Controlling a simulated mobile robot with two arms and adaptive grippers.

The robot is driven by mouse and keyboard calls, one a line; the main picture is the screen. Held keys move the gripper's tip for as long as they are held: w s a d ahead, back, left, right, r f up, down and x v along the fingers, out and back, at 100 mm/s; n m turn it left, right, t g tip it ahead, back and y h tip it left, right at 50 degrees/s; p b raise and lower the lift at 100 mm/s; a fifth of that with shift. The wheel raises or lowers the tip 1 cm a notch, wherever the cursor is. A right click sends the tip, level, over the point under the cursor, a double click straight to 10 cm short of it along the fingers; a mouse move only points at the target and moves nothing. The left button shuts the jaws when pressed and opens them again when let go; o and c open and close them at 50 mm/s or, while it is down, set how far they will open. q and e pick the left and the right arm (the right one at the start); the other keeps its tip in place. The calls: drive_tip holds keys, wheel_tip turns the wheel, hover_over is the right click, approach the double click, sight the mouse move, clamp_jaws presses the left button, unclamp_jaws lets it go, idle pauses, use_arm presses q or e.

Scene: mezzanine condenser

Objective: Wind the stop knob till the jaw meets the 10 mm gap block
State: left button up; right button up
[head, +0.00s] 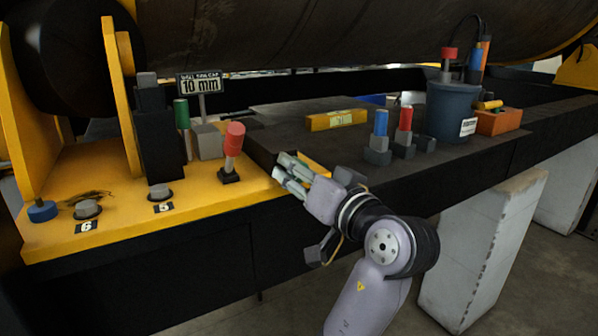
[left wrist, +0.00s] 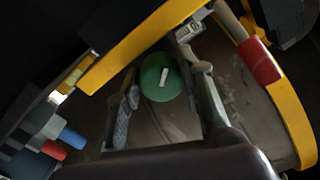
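A round green knob (left wrist: 162,80) with a white mark on its face shows in the left wrist view, between the two fingers of my left gripper (left wrist: 168,88). I take it for the stop knob. The fingers are apart, with a visible gap to the knob on the right side. In the head view my left gripper (head: 292,174) is at the table's front edge and hides the knob. A small pale block with a dark marking (left wrist: 190,32) lies by the right fingertip; I cannot tell if it is the gap block. I cannot make out the jaw clearly. My right gripper is not in view.
A red-handled lever (head: 234,138) stands just left of my gripper. A "10 mm" sign (head: 201,85) and green handle (head: 181,113) stand behind.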

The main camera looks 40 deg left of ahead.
use_arm(q)
drive_tip(key=o, duration=0.4)
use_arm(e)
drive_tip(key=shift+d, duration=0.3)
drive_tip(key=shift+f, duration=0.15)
